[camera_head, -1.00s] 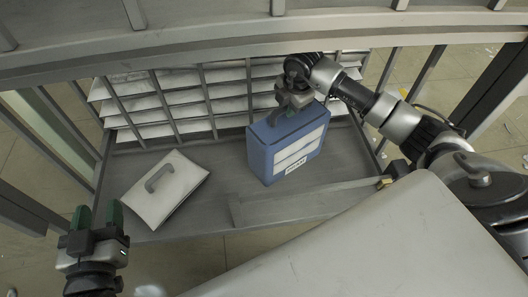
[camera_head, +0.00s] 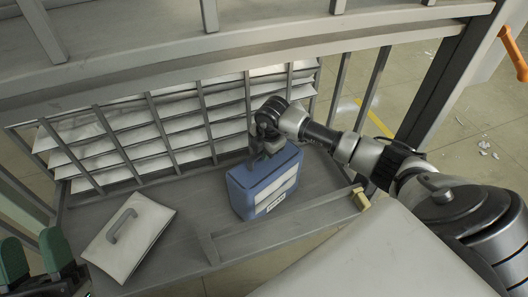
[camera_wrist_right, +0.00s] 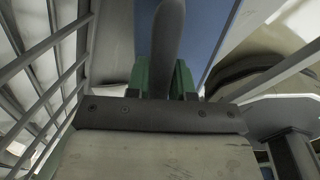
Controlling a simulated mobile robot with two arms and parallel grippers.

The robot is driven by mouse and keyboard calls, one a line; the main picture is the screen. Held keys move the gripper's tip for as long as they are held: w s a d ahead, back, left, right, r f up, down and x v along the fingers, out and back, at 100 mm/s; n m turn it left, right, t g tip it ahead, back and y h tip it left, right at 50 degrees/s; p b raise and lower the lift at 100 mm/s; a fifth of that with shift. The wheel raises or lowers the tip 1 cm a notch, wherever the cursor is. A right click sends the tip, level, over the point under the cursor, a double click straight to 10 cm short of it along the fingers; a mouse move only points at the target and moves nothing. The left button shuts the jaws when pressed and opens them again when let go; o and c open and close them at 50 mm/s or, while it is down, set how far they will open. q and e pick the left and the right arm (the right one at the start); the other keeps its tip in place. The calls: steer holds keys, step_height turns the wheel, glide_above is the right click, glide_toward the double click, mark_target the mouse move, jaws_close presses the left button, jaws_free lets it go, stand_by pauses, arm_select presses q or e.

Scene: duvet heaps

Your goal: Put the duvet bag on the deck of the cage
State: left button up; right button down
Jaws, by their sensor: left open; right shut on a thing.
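The duvet bag (camera_head: 262,190) is blue with pale panels and a small label. It stands upright at the deck (camera_head: 190,215) of the cage, in the right half; I cannot tell whether it bears fully on it. My right gripper (camera_head: 268,148) is above the bag, shut on its handle. In the right wrist view the dark handle (camera_wrist_right: 167,45) passes between the green fingers, with the bag's blue side (camera_wrist_right: 203,28) beyond. My left gripper (camera_head: 34,250) is open and empty at the lower left edge, partly cut off, apart from everything.
A white bag (camera_head: 130,236) with a grey handle lies flat on the deck's left part. A barred rack of white folded stuff (camera_head: 150,135) stands behind. A low rail (camera_head: 290,226) runs along the deck's front right. Cage posts (camera_head: 432,95) stand at the right.

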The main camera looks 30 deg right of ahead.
stand_by(0.3)
steer(key=c, duration=1)
jaws_free()
